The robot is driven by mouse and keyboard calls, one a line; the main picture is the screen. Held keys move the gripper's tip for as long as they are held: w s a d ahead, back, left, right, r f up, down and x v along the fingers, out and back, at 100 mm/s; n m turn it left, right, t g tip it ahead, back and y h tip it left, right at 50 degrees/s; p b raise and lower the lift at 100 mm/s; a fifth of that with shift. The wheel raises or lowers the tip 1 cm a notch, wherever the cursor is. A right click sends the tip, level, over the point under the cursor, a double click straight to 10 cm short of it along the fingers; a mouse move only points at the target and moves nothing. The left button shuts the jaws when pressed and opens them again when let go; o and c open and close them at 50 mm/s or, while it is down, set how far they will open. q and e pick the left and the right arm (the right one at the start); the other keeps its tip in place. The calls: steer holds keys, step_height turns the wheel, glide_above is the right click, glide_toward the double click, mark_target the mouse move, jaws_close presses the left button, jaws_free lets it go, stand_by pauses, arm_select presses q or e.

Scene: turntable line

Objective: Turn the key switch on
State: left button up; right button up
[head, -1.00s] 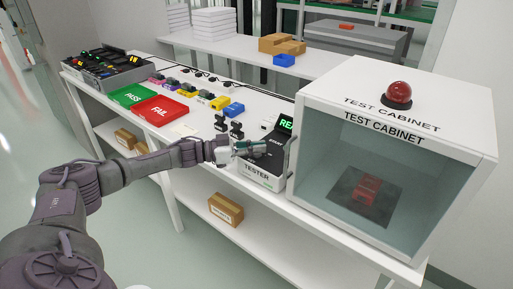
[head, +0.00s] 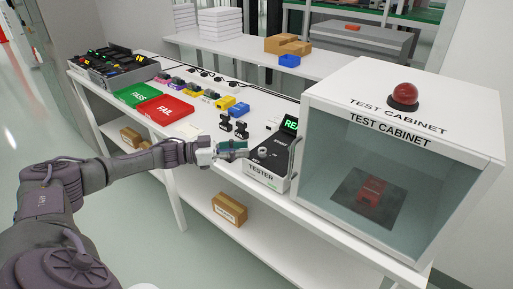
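The tester (head: 262,172) is a white box with a dark sloped top and a small lit green screen (head: 291,122). It stands on the white bench, left of the test cabinet. A small round grey part (head: 263,152) shows on its dark top; it may be the key switch, but it is too small to tell how it is turned. My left gripper (head: 244,149) is at the left edge of the tester, its fingers pointing right toward that part. The fingers are too small to tell open from shut. My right gripper is not in view.
The white test cabinet (head: 335,105), with a red dome lamp (head: 403,96) on top, stands at the right. Small black stands (head: 226,123) are just behind my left gripper. Green PASS (head: 137,96) and red FAIL (head: 166,108) mats lie further left on the bench.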

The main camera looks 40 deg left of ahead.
arm_select(q)
steer(key=v, duration=0.5)
steer(key=shift+s, duration=0.1)
stand_by(0.4)
